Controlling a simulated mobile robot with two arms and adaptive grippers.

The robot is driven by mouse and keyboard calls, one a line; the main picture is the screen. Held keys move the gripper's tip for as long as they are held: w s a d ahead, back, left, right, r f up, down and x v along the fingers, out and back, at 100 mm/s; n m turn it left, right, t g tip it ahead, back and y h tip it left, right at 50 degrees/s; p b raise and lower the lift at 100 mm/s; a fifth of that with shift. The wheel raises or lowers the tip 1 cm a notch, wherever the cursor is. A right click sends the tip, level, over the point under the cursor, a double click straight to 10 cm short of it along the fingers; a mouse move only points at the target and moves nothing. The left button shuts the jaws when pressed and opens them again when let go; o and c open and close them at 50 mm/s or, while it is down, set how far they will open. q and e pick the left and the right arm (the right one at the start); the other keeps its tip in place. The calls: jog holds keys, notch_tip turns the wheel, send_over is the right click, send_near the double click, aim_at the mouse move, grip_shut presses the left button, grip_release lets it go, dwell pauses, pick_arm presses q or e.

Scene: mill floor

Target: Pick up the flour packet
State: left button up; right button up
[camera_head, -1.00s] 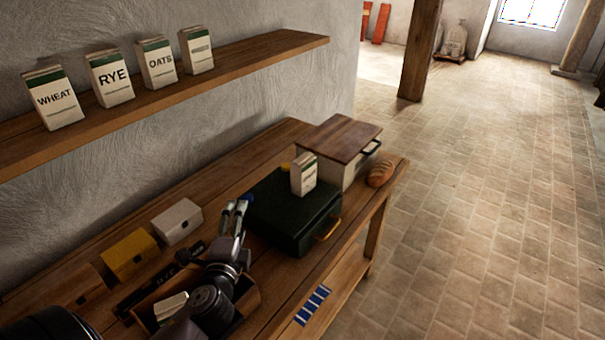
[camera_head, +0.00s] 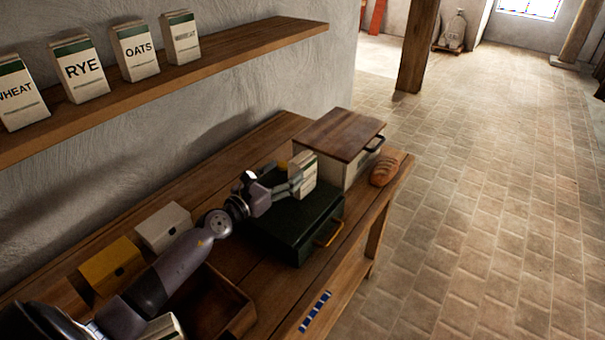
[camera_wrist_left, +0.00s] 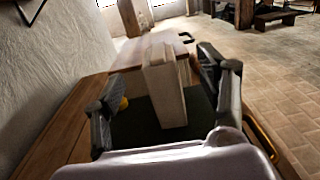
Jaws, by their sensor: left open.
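A flour packet (camera_head: 306,172), cream with a dark band, stands upright on the dark green box (camera_head: 290,225) on the workbench. It also shows in the left wrist view (camera_wrist_left: 167,90), between the two fingers. My left gripper (camera_head: 298,178) is open at the packet, its fingers reaching toward it from the left. In the left wrist view a gap shows between the packet and the left finger; contact on the right side cannot be told. My right gripper is not in view.
A cream bin with a wooden lid (camera_head: 341,133) stands right behind the packet, with a bread loaf (camera_head: 386,169) beside it. White (camera_head: 163,228) and yellow (camera_head: 112,265) small boxes sit along the wall. The shelf (camera_head: 230,62) above holds several labelled packets.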

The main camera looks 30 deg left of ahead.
aim_at(302, 158)
pick_arm(q)
jog(key=w, duration=0.3)
jog(key=w+d+b, duration=0.1)
jog(key=w, duration=0.2)
jog(key=w+f+b, duration=0.1)
jog(key=w, duration=0.2)
jog(key=shift+d, duration=0.15)
jog(key=shift+s+r, duration=0.1)
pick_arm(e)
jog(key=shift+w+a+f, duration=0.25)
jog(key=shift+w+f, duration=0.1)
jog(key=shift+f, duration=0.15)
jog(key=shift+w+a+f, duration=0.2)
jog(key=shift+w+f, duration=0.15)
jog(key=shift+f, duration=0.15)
pick_arm(q)
jog(key=shift+c, duration=0.4)
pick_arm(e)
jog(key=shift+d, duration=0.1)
pick_arm(q)
jog(key=shift+c, duration=0.8)
grip_shut()
jog(key=shift+r, duration=0.1)
